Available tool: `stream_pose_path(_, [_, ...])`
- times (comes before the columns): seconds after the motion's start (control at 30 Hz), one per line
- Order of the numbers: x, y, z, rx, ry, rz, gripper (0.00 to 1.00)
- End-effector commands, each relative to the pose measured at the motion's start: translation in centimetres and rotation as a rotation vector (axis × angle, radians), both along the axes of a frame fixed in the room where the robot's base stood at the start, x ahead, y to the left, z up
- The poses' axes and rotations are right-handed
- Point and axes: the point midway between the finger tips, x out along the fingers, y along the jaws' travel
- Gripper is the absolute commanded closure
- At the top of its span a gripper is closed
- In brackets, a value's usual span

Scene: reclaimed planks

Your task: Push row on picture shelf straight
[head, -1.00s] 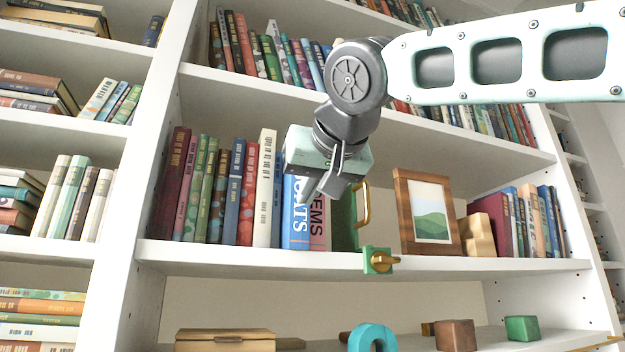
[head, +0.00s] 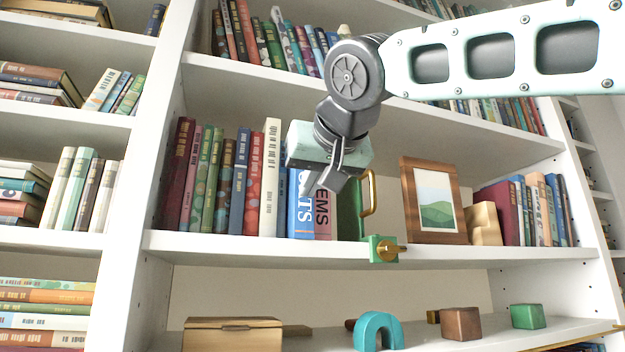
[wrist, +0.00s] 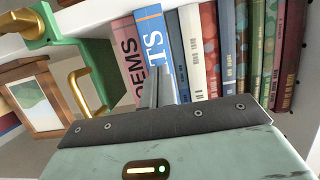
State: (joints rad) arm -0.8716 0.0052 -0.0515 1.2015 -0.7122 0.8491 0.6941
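The picture shelf (head: 230,246) holds a row of upright books, from dark red (head: 177,175) at left through green, blue, red and cream (head: 270,180) to a blue book (head: 300,215) and a pink "POEMS" book (head: 323,222) at right. A green bookend (head: 348,212) with a brass handle (head: 368,193) stands at the right end. My gripper (head: 328,183) is in front of the blue and pink books and hides their upper parts. Its fingers look shut and empty. In the wrist view, the fingers (wrist: 163,78) overlap the blue book (wrist: 158,55); contact is unclear.
A green block with a brass knob (head: 383,249) sits at the shelf's front edge. A framed picture (head: 434,202), a tan block (head: 484,224) and more books (head: 525,212) stand to the right. The shelf above (head: 350,95) overhangs the row. A box (head: 232,334) and an arch (head: 378,331) lie below.

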Motion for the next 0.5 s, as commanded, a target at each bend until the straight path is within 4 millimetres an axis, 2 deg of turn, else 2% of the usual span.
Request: stream_pose_path(0.5, [1.3, 0.3, 0.0, -0.002, 0.001, -0.002, 1.00])
